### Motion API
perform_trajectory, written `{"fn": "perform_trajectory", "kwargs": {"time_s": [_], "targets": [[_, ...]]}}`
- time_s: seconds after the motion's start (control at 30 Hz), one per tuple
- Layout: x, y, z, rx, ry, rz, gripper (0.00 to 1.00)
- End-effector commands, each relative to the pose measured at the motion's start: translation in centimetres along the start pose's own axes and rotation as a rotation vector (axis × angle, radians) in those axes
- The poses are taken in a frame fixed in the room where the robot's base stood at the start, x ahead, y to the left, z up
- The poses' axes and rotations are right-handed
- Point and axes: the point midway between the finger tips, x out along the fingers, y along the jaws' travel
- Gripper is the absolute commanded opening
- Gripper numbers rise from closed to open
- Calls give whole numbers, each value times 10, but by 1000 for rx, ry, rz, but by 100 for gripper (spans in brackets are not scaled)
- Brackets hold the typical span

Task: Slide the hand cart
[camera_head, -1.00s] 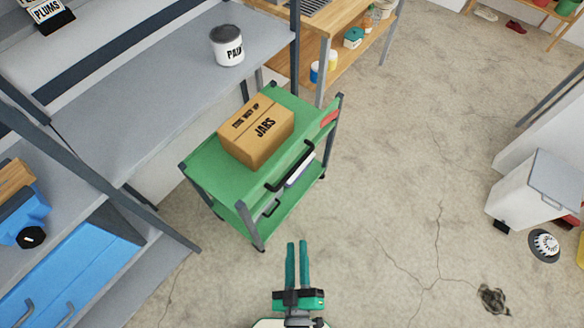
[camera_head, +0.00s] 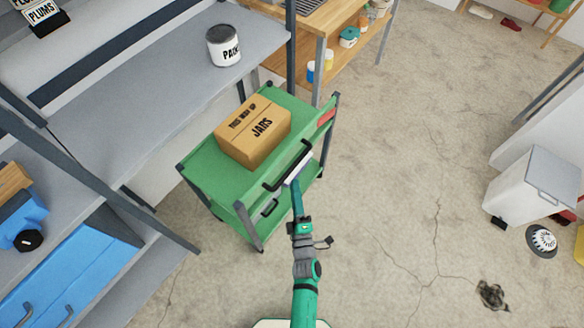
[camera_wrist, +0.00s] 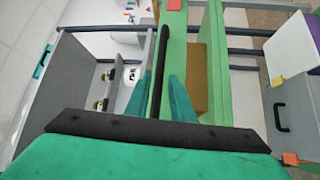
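The hand cart (camera_head: 212,168) is a green two-shelf cart with dark grey posts, standing beside the grey shelving. Its black bar handle (camera_head: 288,165) is on the side facing me. My gripper (camera_head: 295,185) reaches up to this handle. In the wrist view, my gripper (camera_wrist: 161,76) has its teal fingers apart, with the black handle (camera_wrist: 161,60) running between them. A gap shows on the left of the bar; I cannot tell whether either finger touches it. A cardboard box marked JARS (camera_head: 254,130) sits on the top shelf.
Grey shelving (camera_head: 165,95) with a paint can (camera_head: 223,46) stands on the left. A wooden shelf unit (camera_head: 345,70) is behind the cart. A white bin (camera_head: 535,180) stands far right. The cracked concrete floor (camera_head: 400,150) right of the cart is clear.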

Motion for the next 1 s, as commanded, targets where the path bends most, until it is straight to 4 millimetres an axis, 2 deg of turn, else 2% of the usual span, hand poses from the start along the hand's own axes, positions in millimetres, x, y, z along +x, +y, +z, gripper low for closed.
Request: {"fn": "perform_trajectory", "kwargs": {"time_s": [0.2, 0.4, 0.6, 0.87, 0.9, 1.0], "targets": [[41, 1, -2, 2, 4, 2, 22], [68, 0, -2, 2, 4, 1, 22], [80, 0, 0, 2, 0, 0, 22], [81, 0, 1, 2, -2, 0, 22], [81, 0, 1, 2, -2, 0, 19], [81, 0, 1, 2, -2, 0, 0]]}}
